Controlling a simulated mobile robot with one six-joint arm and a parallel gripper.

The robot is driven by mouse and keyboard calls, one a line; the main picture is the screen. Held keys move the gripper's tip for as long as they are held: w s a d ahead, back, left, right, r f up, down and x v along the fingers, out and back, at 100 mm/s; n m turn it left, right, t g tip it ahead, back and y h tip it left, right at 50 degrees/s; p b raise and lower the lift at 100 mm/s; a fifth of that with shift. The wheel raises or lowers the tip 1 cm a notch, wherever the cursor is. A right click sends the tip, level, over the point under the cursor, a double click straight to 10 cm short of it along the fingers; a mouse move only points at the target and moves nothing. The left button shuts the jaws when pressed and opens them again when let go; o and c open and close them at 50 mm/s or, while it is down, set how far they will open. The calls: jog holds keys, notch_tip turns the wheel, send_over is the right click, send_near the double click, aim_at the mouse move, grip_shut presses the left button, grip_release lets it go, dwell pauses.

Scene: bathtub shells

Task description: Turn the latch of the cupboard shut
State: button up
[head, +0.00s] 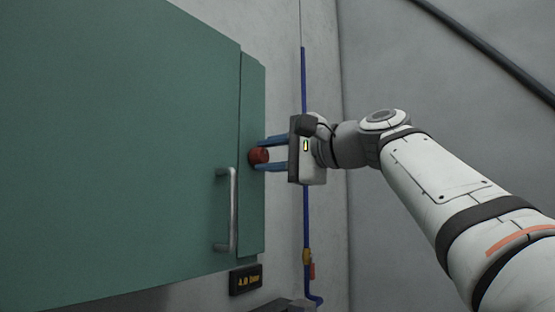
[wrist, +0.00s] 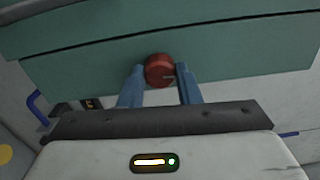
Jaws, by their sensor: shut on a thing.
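The cupboard (head: 130,150) is a large green box with a grey bar handle (head: 232,210) on its door. The latch (head: 259,156) is a round red knob on the narrow green strip at the cupboard's right side. My gripper (head: 268,154) reaches it from the right, with one blue finger above the knob and one below. In the wrist view the red latch (wrist: 159,70) sits between the two blue fingertips of my gripper (wrist: 160,80), which are shut on it. A thin mark shows on the knob's face. The door looks flush with the strip.
A blue pipe (head: 304,80) runs down the wall behind my gripper, with a yellow and red valve (head: 308,260) low on it. A small display box (head: 246,280) hangs under the cupboard. A dark pipe (head: 490,50) crosses the right wall.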

jog(key=shift+s+r+n, duration=0.1)
jog(key=shift+r+n, duration=0.2)
jog(key=shift+n, duration=0.2)
jog(key=o, duration=0.7)
jog(key=shift+a+f, duration=0.1)
jog(key=shift+c, duration=0.2)
jog(key=shift+o, duration=0.6)
jog(key=shift+w+a, duration=0.15)
jog(key=shift+w, duration=0.05)
jog(key=shift+o, duration=1)
jog(key=shift+f, duration=0.1)
jog(key=b+v, duration=0.2)
jog(key=v, duration=0.6)
